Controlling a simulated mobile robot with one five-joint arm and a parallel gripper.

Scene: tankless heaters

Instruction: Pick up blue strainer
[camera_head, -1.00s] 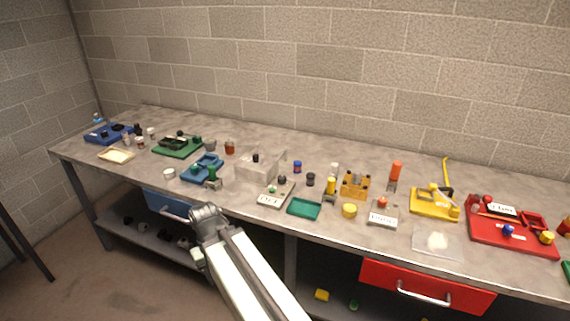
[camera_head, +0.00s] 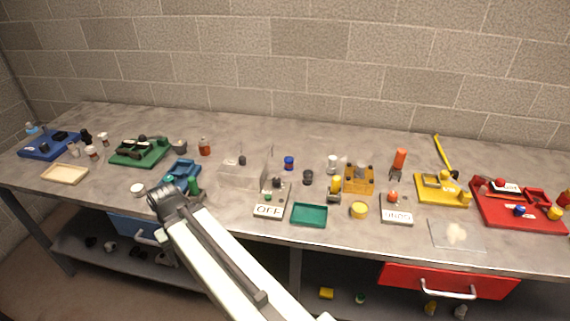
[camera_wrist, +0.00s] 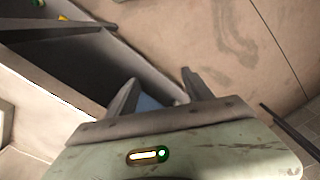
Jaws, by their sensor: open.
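Which thing is the blue strainer I cannot tell for sure. A small blue cylinder (camera_head: 289,162) stands upright on the workbench, right of the clear box, and may be it. Blue blocky holders (camera_head: 183,169) sit further left, partly behind my arm. My gripper (camera_wrist: 160,92) is open in the wrist view, with two grey fingers apart and nothing held. A small blue patch (camera_wrist: 147,103) shows between the fingers; it may be the blue drawer. In the head view my arm's end is at the bench's front edge, well left of the blue cylinder, and its fingers are hidden.
A dark cylinder (camera_head: 308,177), a green tray (camera_head: 309,214) and a clear box (camera_head: 240,172) crowd the bench (camera_head: 350,241) near the blue cylinder. A red drawer (camera_head: 430,280) juts below the front edge. A block wall stands behind.

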